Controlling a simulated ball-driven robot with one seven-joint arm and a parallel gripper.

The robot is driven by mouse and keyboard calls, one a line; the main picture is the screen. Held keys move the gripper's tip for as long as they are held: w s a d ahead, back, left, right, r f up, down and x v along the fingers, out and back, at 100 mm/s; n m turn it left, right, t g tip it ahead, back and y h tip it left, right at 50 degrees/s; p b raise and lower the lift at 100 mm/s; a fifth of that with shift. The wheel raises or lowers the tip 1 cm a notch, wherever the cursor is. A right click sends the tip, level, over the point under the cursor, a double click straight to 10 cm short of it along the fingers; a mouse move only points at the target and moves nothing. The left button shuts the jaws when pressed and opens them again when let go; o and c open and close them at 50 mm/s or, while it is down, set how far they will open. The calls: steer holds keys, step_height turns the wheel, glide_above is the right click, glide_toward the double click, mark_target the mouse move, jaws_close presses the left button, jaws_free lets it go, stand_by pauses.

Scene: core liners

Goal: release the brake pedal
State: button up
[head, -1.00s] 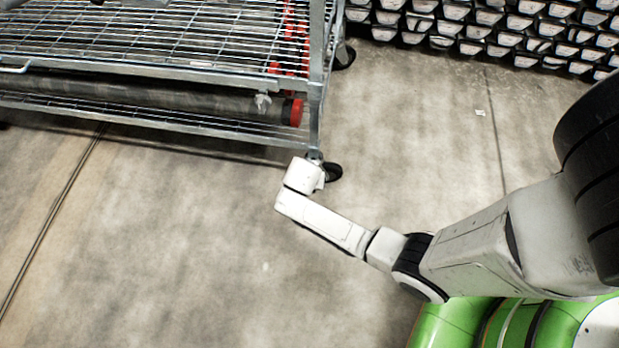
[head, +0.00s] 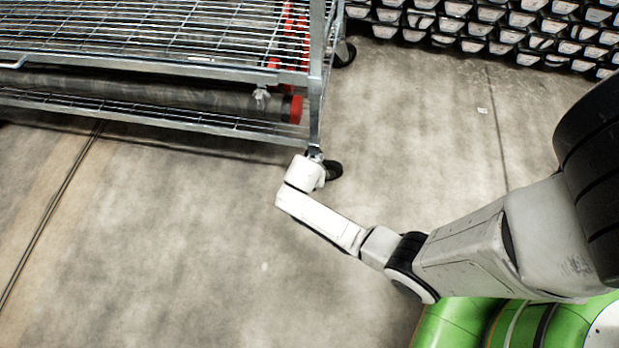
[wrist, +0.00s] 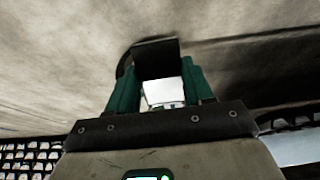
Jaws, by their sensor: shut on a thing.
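A wire-shelf cart's near corner caster (head: 332,170) with a dark wheel stands on the concrete floor in the head view. My white wrist is right beside it, at the foot of the cart's corner post (head: 314,125). The fingers are hidden there. In the wrist view my gripper (wrist: 158,75) has two green fingers closed about a dark, flat piece, which looks like the brake pedal (wrist: 155,60). A bright pale patch shows between the fingers below it. Whether the pedal is up or down cannot be told.
The metal cart (head: 160,64) carries a long grey tube (head: 200,99) with a red end on its lower shelf. Stacked dark trays (head: 490,30) line the back. The floor (head: 180,230) in front of the cart is clear.

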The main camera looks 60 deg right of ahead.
jaws_close()
steer(key=shift+r+g+y+p, duration=0.3)
steer(key=shift+r+y+p, duration=0.3)
steer(key=shift+p, duration=0.65)
steer(key=shift+d+r+g+y+p, duration=0.15)
steer(key=shift+g+y+p, duration=0.1)
steer(key=shift+y+p, duration=0.35)
steer(key=shift+d+r+g+y+p, duration=0.1)
steer(key=shift+g+y+p, duration=0.2)
steer(key=shift+y, duration=0.5)
steer(key=o, duration=0.7)
jaws_free()
step_height(320, 180, up, 11)
steer(key=p, duration=0.6)
steer(key=shift+a+f+p, duration=0.1)
steer(key=shift+a+p, duration=0.05)
steer(key=shift+p, duration=0.25)
